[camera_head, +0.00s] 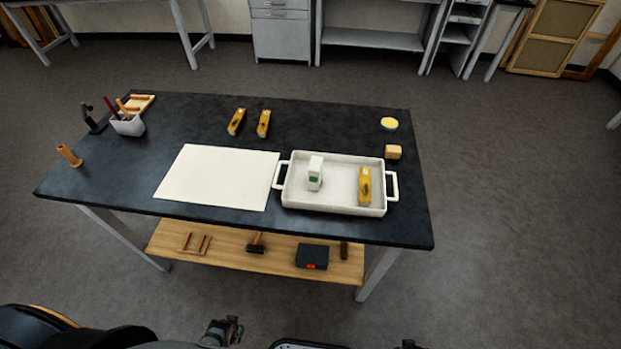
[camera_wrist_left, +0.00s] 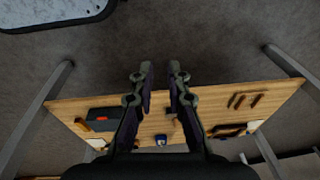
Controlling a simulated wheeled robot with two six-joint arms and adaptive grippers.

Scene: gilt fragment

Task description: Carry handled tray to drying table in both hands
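The white handled tray (camera_head: 334,207) rests on the right part of the dark-topped table, one loop handle at its left end and one at its right. Inside it stand a white block-like item with a green mark (camera_head: 315,174) and a yellow item (camera_head: 365,186). My left gripper (camera_head: 228,329) is low in the head view, well short of the table; in the left wrist view (camera_wrist_left: 160,75) its fingers are apart with nothing between them. Only a sliver of my right gripper (camera_head: 408,345) shows at the bottom edge. I cannot tell which table is the drying table.
A white sheet (camera_head: 215,177) lies left of the tray. Below is a wooden shelf (camera_head: 222,248). Grey furniture (camera_head: 380,40) lines the back wall; open floor lies between.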

